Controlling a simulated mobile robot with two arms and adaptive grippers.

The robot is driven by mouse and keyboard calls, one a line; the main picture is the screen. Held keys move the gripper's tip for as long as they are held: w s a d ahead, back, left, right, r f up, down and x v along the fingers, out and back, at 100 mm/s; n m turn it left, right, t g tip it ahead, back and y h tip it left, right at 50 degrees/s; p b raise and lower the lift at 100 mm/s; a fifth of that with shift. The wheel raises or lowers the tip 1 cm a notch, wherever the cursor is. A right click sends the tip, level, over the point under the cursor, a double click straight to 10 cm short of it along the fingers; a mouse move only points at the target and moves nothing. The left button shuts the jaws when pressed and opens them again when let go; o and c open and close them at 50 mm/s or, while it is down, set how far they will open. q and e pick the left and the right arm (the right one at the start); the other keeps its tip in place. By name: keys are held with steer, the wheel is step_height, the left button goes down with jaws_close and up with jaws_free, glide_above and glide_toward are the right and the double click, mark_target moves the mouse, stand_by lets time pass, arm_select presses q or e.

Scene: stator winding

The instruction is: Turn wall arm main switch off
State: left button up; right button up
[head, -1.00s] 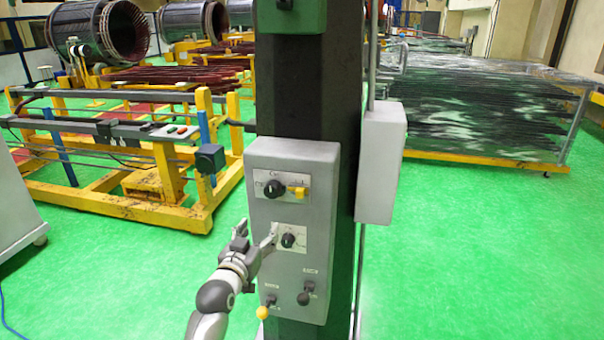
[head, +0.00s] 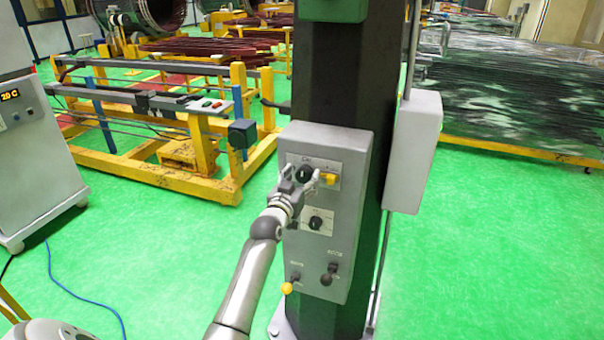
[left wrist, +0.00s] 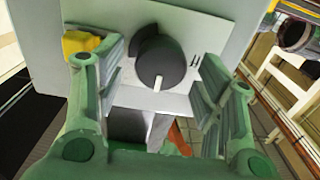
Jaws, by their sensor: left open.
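A grey control box (head: 350,150) is mounted on a dark column. A black rotary knob (head: 304,174) sits on its upper plate, with a small yellow part (head: 328,179) just to its right. My left gripper (head: 298,179) is open at this upper knob. In the left wrist view the black knob (left wrist: 160,58), with a white pointer line, lies between my two green fingers (left wrist: 158,72), with gaps showing on both sides. The yellow part (left wrist: 80,43) shows behind the left finger. I cannot tell which switch is the main one by its label.
A second black knob (head: 316,223) is below, with a yellow-tipped lever (head: 287,288) and a black lever (head: 329,273) near the bottom of the box. A plain grey box (head: 415,150) is on the column's right side. Green floor (head: 480,240) is clear to the right.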

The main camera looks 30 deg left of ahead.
arm_select(q)
steer(key=shift+w+a, duration=0.1)
steer(key=shift+w, duration=0.4)
steer(key=shift+c, duration=0.4)
steer(key=c, duration=0.9)
